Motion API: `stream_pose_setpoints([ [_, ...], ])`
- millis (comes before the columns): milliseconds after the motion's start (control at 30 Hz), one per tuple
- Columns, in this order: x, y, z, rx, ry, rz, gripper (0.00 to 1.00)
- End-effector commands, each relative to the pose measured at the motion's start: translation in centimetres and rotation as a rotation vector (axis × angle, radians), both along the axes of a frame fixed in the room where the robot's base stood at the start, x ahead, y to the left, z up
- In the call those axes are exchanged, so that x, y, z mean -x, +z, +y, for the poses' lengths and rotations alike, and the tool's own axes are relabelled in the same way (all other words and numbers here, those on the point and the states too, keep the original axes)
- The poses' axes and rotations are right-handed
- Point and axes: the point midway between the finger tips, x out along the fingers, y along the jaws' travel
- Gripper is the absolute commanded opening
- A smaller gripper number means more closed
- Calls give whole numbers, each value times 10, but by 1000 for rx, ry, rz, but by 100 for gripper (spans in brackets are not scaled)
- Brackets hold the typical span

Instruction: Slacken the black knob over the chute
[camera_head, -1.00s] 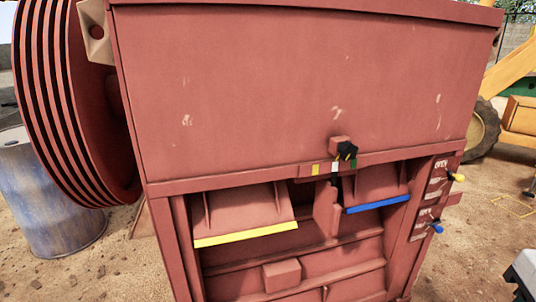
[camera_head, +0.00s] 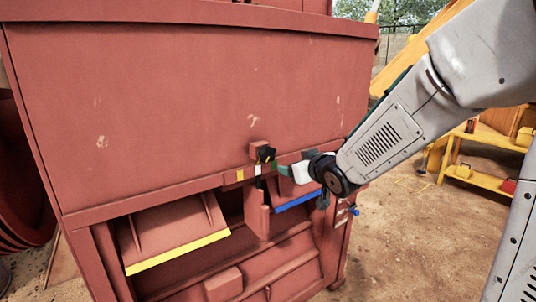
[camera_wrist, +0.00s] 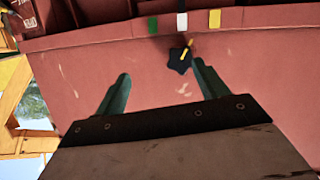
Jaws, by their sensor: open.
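The black knob (camera_head: 265,154) sits on a small red block at the lower edge of the red crusher panel, over the chute opening. It has lobes and a yellow pointer. In the wrist view the knob (camera_wrist: 179,62) shows between my finger lines, closer to the right finger, its pointer aimed between the white and yellow marks. My gripper (camera_head: 282,169) is just right of the knob in the head view. In the wrist view my gripper (camera_wrist: 161,68) is open and empty, its two teal fingers apart. I see no clear contact with the knob.
Yellow (camera_head: 240,175), white (camera_head: 258,170) and green (camera_head: 274,166) marks line the edge by the knob. Below hang a yellow-edged flap (camera_head: 170,228) and a blue-edged flap (camera_head: 296,201), with a red divider (camera_head: 256,214) between. A blue-tipped lever (camera_head: 355,211) sticks out at right.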

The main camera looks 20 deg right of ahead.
Motion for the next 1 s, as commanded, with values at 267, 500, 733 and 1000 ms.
stream_pose_setpoints([
  [267, -36, -4, 23, -95, 179, -255, 72],
  [500, -53, -3, 32, -114, 210, -298, 72],
  [733, -89, -3, 44, -114, 209, -296, 72],
  [1000, -112, -2, 51, -113, 207, -297, 72],
])
